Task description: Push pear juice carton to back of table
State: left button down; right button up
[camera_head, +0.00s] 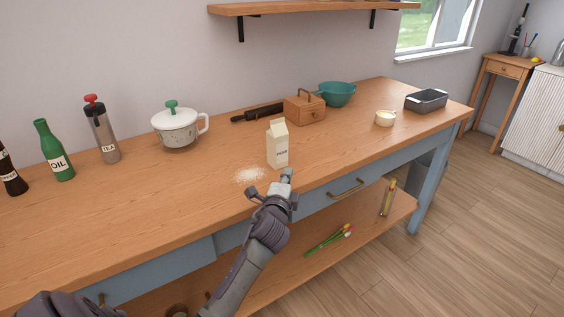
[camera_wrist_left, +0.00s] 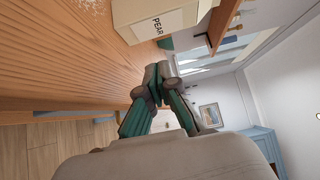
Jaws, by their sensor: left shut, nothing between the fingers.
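The pear juice carton (camera_head: 278,146) is cream with a gabled top and stands upright on the wooden table (camera_head: 350,135), near the front half. In the left wrist view the carton (camera_wrist_left: 165,20) shows at the top edge, partly cut off, with the word PEAR on its side. My left gripper (camera_head: 286,177) is shut and empty just in front of the carton, at the table's front edge. In the left wrist view the closed fingertips (camera_wrist_left: 157,74) appear slightly apart from the carton. My right gripper is in neither view.
White powder (camera_head: 249,174) lies left of the carton. A wooden box (camera_head: 304,109) and a teal bowl (camera_head: 338,94) stand behind it. A lidded white pot (camera_head: 177,129) is at the back left. A small cream bowl (camera_head: 385,118) is to the right.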

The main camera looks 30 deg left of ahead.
aim_at(284, 155)
pick_arm(q)
jog(key=x, duration=0.4)
jog(key=shift+w+a, duration=0.25)
jog(key=shift+a, duration=0.3)
jog(key=shift+w+a, duration=0.25)
jog(key=shift+a, duration=0.3)
jog(key=shift+w+a+p, duration=0.2)
jog(key=shift+a+p, duration=0.1)
jog(key=shift+a, duration=0.4)
